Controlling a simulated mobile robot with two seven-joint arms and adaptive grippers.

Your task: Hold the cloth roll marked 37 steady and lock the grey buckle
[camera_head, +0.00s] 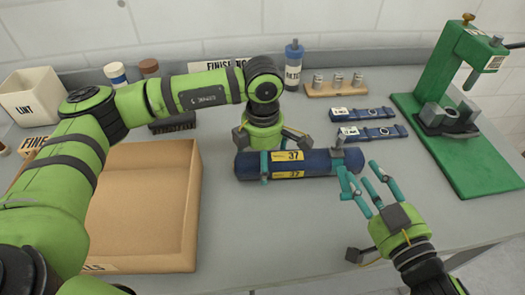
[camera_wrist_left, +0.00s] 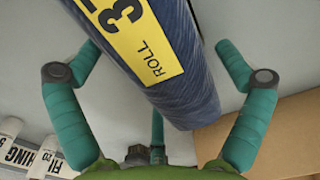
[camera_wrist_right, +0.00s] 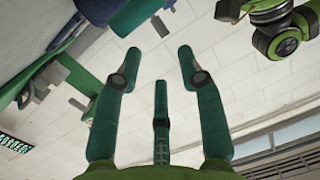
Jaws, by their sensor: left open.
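The dark blue cloth roll (camera_head: 320,167) lies on the table with yellow labels marked 37. In the left wrist view, the roll (camera_wrist_left: 183,95) passes between the spread fingers. My left gripper (camera_head: 272,158) is open around the roll's left part from above. A grey buckle (camera_head: 338,151) shows at the roll's right part; I cannot tell whether it is locked. My right gripper (camera_head: 362,176) is open and empty, just right of the roll's right end. In the right wrist view, its teal fingers (camera_wrist_right: 160,55) are apart with nothing between them.
A brown open box (camera_head: 185,235) stands left of the roll. Two blue straps (camera_head: 372,113) lie behind it, near a wooden rack (camera_head: 336,88) and a blue bottle (camera_head: 293,65). A green press (camera_head: 450,130) stands at the right. The table's front middle is clear.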

